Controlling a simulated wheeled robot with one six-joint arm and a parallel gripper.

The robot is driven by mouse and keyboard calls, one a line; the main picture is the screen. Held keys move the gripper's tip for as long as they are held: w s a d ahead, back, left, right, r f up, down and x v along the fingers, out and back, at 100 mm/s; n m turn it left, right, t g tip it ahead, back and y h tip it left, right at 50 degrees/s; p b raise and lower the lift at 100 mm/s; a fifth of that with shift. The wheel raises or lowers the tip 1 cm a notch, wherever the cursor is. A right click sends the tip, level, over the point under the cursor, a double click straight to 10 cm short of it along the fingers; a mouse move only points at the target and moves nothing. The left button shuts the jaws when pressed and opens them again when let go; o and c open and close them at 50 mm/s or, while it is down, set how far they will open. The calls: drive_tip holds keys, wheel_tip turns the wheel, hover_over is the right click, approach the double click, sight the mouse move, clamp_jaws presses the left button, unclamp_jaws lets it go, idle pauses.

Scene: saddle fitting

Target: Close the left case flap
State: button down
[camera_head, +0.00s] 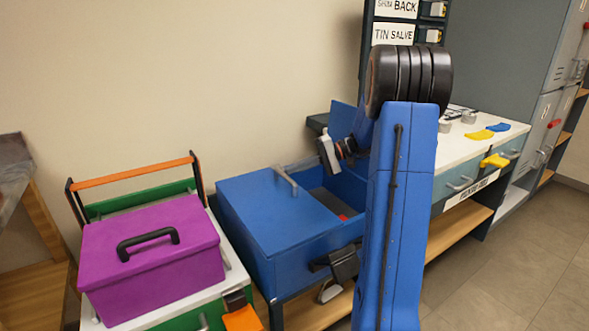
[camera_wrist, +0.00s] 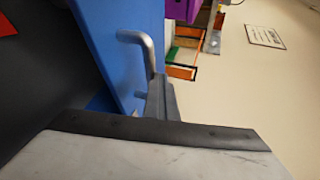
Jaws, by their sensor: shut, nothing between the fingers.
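The blue case (camera_head: 262,268) stands in the middle of the head view. Its left flap (camera_head: 270,212) lies about level over the left part of the case, with a grey bar handle (camera_head: 287,181) near its inner edge. The right part is open and shows a dark inside. In the wrist view the flap (camera_wrist: 108,40) and its bent metal handle (camera_wrist: 146,48) are close ahead. My gripper (camera_wrist: 158,84) is shut and empty, with its fingertips right by the handle; whether they touch it I cannot tell.
A purple box (camera_head: 150,255) with a black handle sits left of the case. Another blue panel (camera_head: 344,119) stands raised at the case's far side. A white counter (camera_head: 470,135) with yellow and blue pieces is to the right. My arm hides part of the case's right side.

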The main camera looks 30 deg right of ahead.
drive_tip(key=shift+f, duration=0.15)
wheel_tip(320, 180, up, 10)
idle(0.6)
drive_tip(key=s+a+f+n+g+h, duration=0.1)
drive_tip(key=s+a+f+g+h, duration=0.15)
drive_tip(key=s+a, duration=0.6)
drive_tip(key=s+a+f+n+g+h, duration=0.1)
drive_tip(key=s+a+h, duration=0.3)
drive_tip(key=s+a, duration=0.45)
drive_tip(key=s+f+n+t+h, duration=0.1)
drive_tip(key=s+f+h, duration=0.2)
drive_tip(key=s, duration=0.6)
drive_tip(key=s+a+f+n+t+h, duration=0.1)
drive_tip(key=s+f+n+h, duration=0.1)
drive_tip(key=s+f, duration=0.3)
drive_tip(key=s+h, duration=0.1)
drive_tip(key=s, duration=0.3)
drive_tip(key=shift+a+f+t, duration=0.25)
drive_tip(key=shift+f+t, duration=0.05)
drive_tip(key=shift+t, duration=0.05)
